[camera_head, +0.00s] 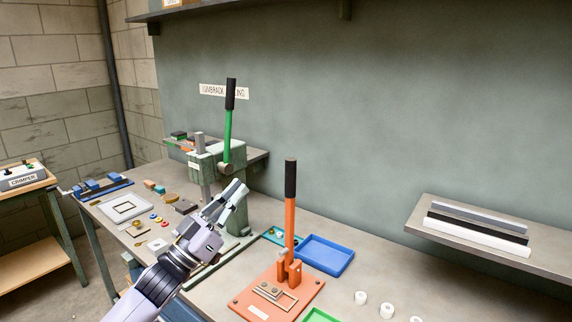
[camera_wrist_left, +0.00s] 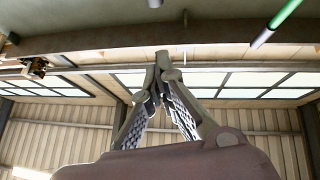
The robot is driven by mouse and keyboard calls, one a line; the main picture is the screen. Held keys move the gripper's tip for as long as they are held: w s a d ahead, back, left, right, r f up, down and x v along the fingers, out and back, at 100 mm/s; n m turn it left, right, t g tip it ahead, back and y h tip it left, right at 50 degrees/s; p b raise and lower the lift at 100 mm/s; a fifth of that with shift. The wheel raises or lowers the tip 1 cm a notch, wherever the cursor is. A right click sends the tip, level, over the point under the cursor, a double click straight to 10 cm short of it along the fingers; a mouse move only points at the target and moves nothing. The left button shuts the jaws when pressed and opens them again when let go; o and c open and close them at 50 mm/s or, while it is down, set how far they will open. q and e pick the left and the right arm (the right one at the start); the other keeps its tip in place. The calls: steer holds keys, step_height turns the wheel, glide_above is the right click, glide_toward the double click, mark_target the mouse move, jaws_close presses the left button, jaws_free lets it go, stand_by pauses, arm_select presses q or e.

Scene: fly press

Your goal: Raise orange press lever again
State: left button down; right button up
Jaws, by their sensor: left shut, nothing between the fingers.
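The orange press (camera_head: 264,305) stands on the bench at the front, on a flat orange base. Its orange lever (camera_head: 290,225) stands upright and ends in a black grip (camera_head: 290,178). My left gripper (camera_head: 236,190) is to the left of the orange lever, apart from it and in front of the green press. Its fingers are shut and empty. In the left wrist view the fingertips (camera_wrist_left: 162,72) meet and point up, with the ceiling behind. My right gripper is not in view.
A green press (camera_head: 215,160) with a raised green lever (camera_head: 228,130) stands close behind my left gripper. A blue tray (camera_head: 325,255) lies right of the orange lever. Several white rings (camera_head: 387,311) lie at the front right. A shelf (camera_head: 480,240) juts out at right.

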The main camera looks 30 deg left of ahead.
arm_select(q)
steer(key=w+d+r+p, duration=0.1)
steer(key=w+p, duration=0.1)
steer(key=w, duration=0.3)
steer(key=w+d+r+p, duration=0.1)
steer(key=w+r+p, duration=0.1)
steer(key=w, duration=0.3)
steer(key=shift+w+d+r+p, duration=0.25)
steer(key=shift+d+r+p, duration=0.05)
steer(key=shift+p, duration=0.05)
